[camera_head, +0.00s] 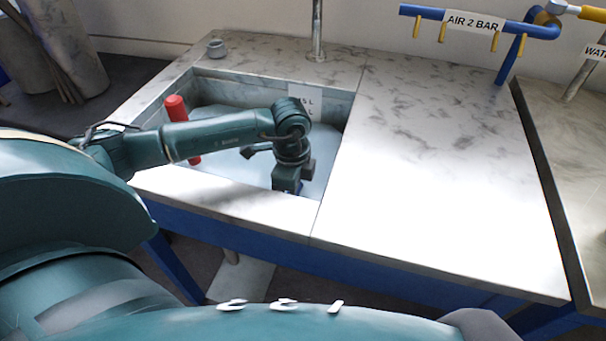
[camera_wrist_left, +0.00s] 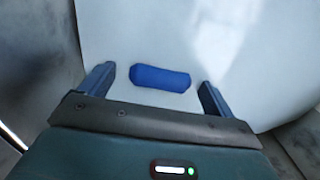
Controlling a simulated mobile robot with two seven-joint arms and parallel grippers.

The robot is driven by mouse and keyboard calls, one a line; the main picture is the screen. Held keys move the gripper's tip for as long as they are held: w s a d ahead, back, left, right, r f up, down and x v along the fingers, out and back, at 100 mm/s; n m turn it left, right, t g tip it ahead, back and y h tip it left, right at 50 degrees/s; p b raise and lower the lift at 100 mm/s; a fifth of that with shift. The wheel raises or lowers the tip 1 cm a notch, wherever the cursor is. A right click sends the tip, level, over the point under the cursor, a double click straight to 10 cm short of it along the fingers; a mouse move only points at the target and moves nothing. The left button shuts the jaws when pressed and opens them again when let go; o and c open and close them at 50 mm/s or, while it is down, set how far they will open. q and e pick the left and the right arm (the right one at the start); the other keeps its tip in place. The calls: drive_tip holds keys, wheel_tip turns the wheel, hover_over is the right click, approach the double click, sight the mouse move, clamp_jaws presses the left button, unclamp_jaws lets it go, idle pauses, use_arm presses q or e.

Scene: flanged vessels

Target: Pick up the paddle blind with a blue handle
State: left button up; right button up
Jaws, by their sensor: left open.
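The blue handle (camera_wrist_left: 160,78) shows in the left wrist view as a short, thick bar on a smooth pale surface (camera_wrist_left: 225,45). No other part of a paddle blind can be made out there. My left gripper (camera_wrist_left: 155,88) is open, with one finger to each side of the handle and nothing held. The handle lies a little beyond or level with the fingertips; I cannot tell whether they touch it. In the head view my left gripper (camera_head: 287,182) points down into the sink, and the blue handle is hidden. My right gripper is out of view.
A red bar (camera_head: 177,108) stands behind my left forearm. A labelled card (camera_head: 304,92) is at the sink's back. The worktop (camera_head: 430,170) to the right is clear. A blue air pipe (camera_head: 480,20) is behind.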

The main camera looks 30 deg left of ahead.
use_arm(q)
drive_tip(key=shift+f, duration=0.2)
drive_tip(key=shift+c, duration=0.6)
drive_tip(key=c, duration=1.3)
drive_tip(key=shift+w+r, duration=0.1)
drive_tip(key=shift+c, duration=0.5)
